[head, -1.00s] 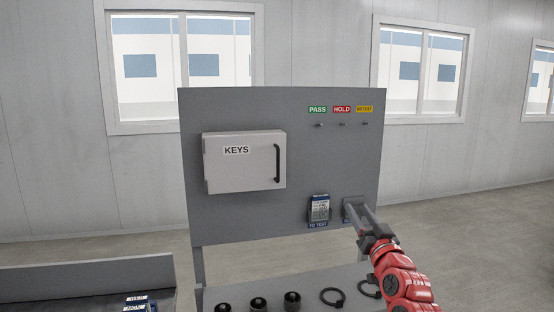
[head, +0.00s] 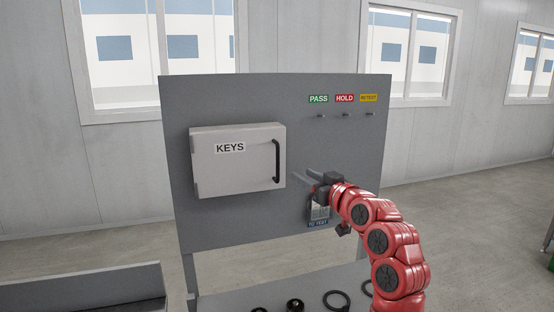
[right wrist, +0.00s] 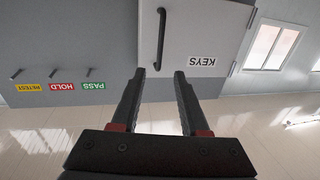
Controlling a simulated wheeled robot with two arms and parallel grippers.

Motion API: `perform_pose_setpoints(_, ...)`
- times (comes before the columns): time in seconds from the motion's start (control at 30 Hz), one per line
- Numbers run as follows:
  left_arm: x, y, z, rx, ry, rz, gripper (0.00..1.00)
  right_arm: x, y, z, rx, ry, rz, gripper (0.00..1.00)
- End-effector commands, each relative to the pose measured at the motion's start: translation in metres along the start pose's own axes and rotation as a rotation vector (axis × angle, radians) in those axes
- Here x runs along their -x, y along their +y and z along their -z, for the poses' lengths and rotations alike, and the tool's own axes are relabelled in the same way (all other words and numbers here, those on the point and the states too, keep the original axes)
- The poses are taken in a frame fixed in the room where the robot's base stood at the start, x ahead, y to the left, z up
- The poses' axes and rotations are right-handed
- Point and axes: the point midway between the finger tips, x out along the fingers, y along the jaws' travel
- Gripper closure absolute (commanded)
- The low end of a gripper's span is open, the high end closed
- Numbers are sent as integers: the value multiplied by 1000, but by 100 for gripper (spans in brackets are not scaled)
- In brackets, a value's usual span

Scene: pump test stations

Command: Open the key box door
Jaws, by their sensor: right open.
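The key box (head: 225,172) is a light grey box marked KEYS on the grey upright board, and its door is shut. Its black bar handle (head: 277,161) stands upright near the door's right edge. My right gripper (head: 302,181) is open and empty, a little right of the handle and slightly below its middle, apart from it. In the right wrist view, which is upside down, the handle (right wrist: 160,38) shows beyond the open fingers (right wrist: 157,78), about in line with the gap between them. My left gripper is not in view.
PASS (head: 318,99), HOLD (head: 344,98) and RETEST (head: 368,98) labels with small pegs sit at the board's upper right. A TO TEST holder (head: 318,222) is partly behind my right arm. Black rings (head: 337,300) lie on the bench below.

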Motion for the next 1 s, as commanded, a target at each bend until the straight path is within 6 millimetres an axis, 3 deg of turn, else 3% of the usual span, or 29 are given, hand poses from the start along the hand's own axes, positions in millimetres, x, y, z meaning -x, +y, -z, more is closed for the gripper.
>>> perform_pose_setpoints(0.4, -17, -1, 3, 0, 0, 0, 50, -70, -1, 0, -3, -6, 4, 55)
perform_pose_setpoints(1.0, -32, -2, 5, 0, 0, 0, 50, -132, -3, 1, 3, -3, 9, 55)
